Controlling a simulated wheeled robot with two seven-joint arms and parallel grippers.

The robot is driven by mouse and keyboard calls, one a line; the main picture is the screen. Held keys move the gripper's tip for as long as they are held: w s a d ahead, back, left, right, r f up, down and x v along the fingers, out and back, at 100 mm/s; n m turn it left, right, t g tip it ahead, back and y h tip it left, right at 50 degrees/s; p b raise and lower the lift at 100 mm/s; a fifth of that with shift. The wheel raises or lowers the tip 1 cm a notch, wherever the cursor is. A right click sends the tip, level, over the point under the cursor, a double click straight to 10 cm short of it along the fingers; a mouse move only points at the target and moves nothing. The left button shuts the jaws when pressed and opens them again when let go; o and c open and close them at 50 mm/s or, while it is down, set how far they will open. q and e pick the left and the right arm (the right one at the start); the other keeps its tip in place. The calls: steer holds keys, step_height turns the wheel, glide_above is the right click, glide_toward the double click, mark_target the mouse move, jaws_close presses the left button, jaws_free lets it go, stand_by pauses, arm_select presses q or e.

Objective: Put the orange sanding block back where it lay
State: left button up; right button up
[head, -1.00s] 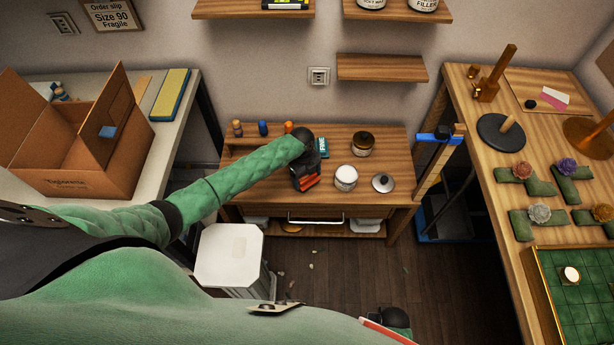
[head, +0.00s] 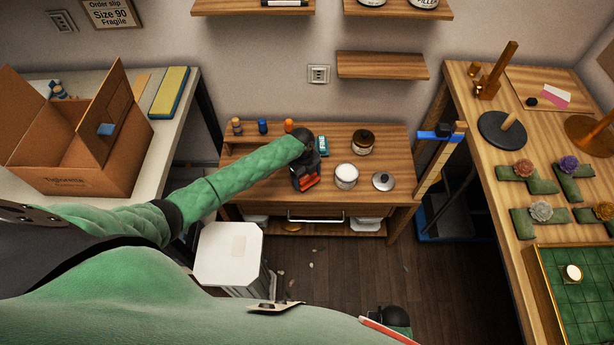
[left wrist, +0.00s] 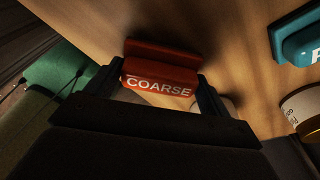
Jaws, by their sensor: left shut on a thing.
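The orange-red sanding block (left wrist: 160,78), marked COARSE, is held between the two fingers of my left gripper (left wrist: 157,95) in the left wrist view. In the head view the block (head: 311,183) shows below my dark left gripper (head: 304,177), over the front part of the small wooden bench (head: 240,165). I cannot tell whether the block touches the bench top. A teal block (head: 323,146) lies behind it on the bench and also shows at the upper right of the left wrist view (left wrist: 296,38). The other dark hand at the bottom of the head view does not show its fingers.
A white-lidded jar (head: 346,176), a dark-lidded jar (head: 363,142) and a loose lid (head: 383,181) stand right of my left gripper. Several small bottles, one of them blue (head: 263,127), line the back left. A white bin (head: 228,255) stands in front of the bench at left.

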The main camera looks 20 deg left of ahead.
arm_select(q)
steer(key=shift+f, duration=0.45)
arm_select(e)
steer(key=shift+f, duration=0.3)
arm_select(q)
steer(key=o, duration=1)
steer(key=shift+c, duration=0.2)
steer(key=shift+w+a+r+b, duration=0.1)
steer(key=shift+r+b, duration=0.3)
steer(key=shift+b, duration=0.05)
steer(key=shift+w+a+r+b, duration=0.15)
steer(key=shift+r+b, duration=0.1)
steer(key=shift+r, duration=0.9)
steer(key=shift+a+r+b, duration=0.1)
steer(key=shift+r+b, duration=0.1)
steer(key=shift+r, duration=1)
steer(key=shift+w+a+r+b, duration=0.15)
steer(key=shift+r+b, duration=0.1)
steer(key=shift+r, duration=0.9)
arm_select(e)
step_height(320, 180, up, 11)
steer(key=w+a, duration=0.1)
steer(key=w, duration=0.1)
steer(key=shift+w+a+r, duration=0.2)
steer(key=shift+w+a, duration=0.15)
arm_select(q)
steer(key=shift+s+f, duration=0.1)
steer(key=shift+s, duration=0.05)
arm_select(e)
steer(key=shift+s, duration=0.1)
